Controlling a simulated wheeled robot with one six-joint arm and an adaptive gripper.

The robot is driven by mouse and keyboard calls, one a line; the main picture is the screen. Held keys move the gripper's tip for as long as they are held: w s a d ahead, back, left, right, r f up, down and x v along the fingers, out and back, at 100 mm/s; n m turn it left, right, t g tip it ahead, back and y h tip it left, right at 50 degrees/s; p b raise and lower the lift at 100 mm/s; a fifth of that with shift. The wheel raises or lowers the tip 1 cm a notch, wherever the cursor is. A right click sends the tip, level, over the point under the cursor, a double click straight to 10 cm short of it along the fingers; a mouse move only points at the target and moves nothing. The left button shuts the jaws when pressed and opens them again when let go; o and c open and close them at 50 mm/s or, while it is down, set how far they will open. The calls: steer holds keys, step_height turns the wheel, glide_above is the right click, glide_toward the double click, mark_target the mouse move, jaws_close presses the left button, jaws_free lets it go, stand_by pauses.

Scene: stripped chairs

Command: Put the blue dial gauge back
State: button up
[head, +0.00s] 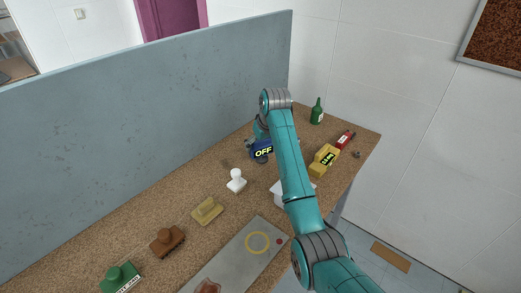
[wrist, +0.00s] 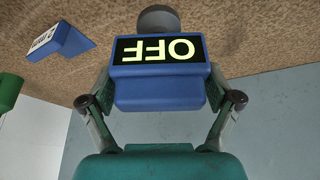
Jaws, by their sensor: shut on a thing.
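The blue dial gauge (wrist: 158,90) has a dark display reading OFF and a round grey part. It fills the middle of the wrist view, upside down there. My gripper (wrist: 159,82) is shut on it, with a finger on each side. In the head view the gauge (head: 262,149) is at the far part of the bench, partly behind my arm. I cannot tell whether it touches the bench. A smaller blue block with a white label (wrist: 62,42) stands apart from it on the bench in the wrist view.
A yellow device (head: 325,158), a red item (head: 346,138) and a green bottle (head: 317,112) are at the far right. A white knobbed piece (head: 236,181), other knobbed blocks and a metal plate (head: 230,270) lie nearer. A grey-blue panel (head: 150,100) borders the bench (head: 160,197).

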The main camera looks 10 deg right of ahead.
steer(key=shift+f, duration=1.2)
steer(key=shift+f, duration=0.1)
steer(key=o, duration=1.3)
steer(key=v, duration=1.2)
